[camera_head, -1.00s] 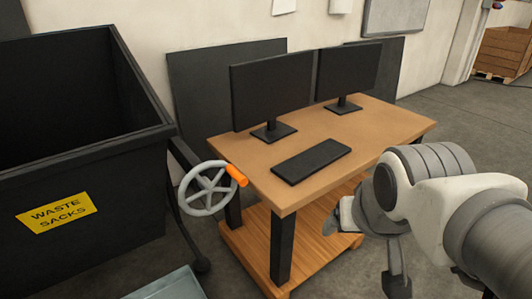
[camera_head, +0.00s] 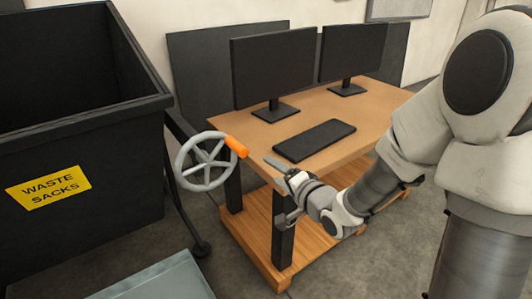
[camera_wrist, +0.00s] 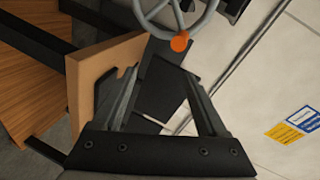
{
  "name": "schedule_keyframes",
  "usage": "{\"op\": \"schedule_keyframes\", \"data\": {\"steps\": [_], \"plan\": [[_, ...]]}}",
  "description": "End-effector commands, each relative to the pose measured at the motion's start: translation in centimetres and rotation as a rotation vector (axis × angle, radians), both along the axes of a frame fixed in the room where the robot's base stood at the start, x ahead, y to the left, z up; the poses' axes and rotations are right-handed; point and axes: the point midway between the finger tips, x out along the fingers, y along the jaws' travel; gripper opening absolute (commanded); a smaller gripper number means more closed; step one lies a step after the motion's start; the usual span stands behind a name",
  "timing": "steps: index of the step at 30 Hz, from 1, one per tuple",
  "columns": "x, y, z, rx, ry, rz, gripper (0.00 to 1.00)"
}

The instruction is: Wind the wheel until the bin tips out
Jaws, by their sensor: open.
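The grey spoked wheel (camera_head: 205,162) stands at the right side of the black bin (camera_head: 85,150), which is upright and has a yellow "WASTE SACKS" label. An orange handle (camera_head: 236,146) sticks out at the wheel's upper right rim. My gripper (camera_head: 272,172) is open and empty, to the right of the wheel and a little below the handle, by the desk's front corner. In the wrist view, the wheel (camera_wrist: 178,14) and the orange handle (camera_wrist: 180,42) are at the top, beyond the open fingers (camera_wrist: 162,95). The gripper is apart from the handle.
A wooden desk (camera_head: 345,155) with two monitors (camera_head: 275,68) and a keyboard (camera_head: 315,140) stands close to my gripper. Its corner edge is beside the fingers. A pale grey box-like thing (camera_head: 165,285) lies at the bottom. Grey floor shows between the bin and desk.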

Motion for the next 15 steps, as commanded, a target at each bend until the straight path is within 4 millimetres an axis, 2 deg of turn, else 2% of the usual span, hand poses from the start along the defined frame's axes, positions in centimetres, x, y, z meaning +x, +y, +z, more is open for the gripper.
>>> {"op": "schedule_keyframes", "data": {"steps": [1, 6, 10, 15], "plan": [[0.0, 0.5, -0.9, 0.088, -0.002, 0.011, 0.75], [-0.3, 1.6, -0.8, 0.317, -0.021, 0.046, 0.75], [-0.4, 1.9, -0.5, 0.388, -0.027, 0.058, 0.75], [0.3, 2.4, -0.4, 0.397, -0.029, 0.061, 0.75]]}}
